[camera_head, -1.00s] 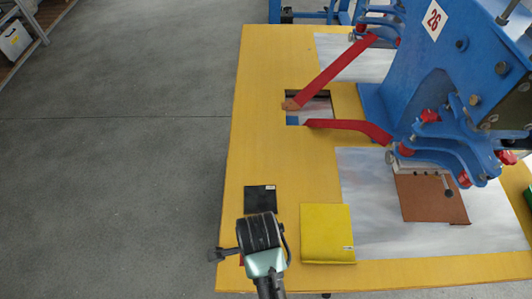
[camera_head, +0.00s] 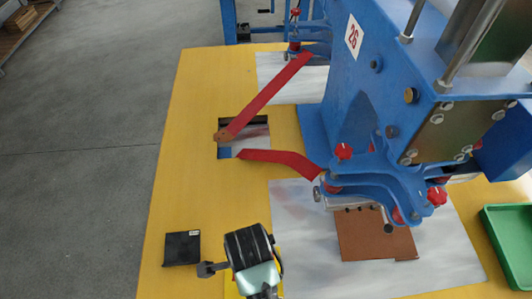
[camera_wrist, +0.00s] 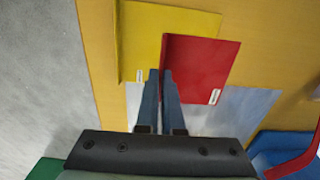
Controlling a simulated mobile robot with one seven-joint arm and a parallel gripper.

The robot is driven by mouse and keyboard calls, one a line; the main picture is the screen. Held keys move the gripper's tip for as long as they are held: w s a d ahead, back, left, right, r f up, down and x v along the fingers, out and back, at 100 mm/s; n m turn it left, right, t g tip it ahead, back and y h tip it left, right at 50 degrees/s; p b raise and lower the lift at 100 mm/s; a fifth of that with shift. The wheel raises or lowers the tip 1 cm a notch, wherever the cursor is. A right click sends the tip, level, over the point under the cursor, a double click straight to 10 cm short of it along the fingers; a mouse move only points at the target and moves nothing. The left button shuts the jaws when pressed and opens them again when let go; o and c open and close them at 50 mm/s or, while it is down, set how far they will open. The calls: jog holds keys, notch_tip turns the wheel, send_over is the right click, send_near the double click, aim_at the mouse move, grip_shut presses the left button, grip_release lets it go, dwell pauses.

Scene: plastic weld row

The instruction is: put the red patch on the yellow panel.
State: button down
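The red patch (camera_wrist: 205,65) is a flat red rectangle with a small white label. In the wrist view, the two fingers of my gripper (camera_wrist: 160,75) are close together at its left edge, which sits between their tips. The patch overlaps the right part of the bright yellow panel (camera_wrist: 140,30); I cannot tell whether it touches it or hangs just above. In the head view, my gripper (camera_head: 250,248) covers most of the panel, leaving only yellow slivers, and the red patch is hidden behind it.
A black square (camera_head: 182,248) lies left of my gripper. A large blue machine (camera_head: 350,100) with red straps stands to the right, with a brown sheet (camera_head: 370,240) beneath its front. A green tray (camera_head: 508,238) is at the far right.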

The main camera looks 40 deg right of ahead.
jog(key=f, duration=0.4)
jog(key=shift+a, duration=0.35)
jog(key=shift+f+b, duration=0.3)
jog(key=shift+f, duration=1.65)
jog(key=shift+f, duration=0.1)
jog(key=c, duration=1.1)
grip_release()
jog(key=shift+o, duration=0.2)
notch_tip(320, 180, up, 12)
jog(key=p, duration=0.1)
jog(key=shift+w+r, duration=0.1)
jog(key=shift+r, duration=0.1)
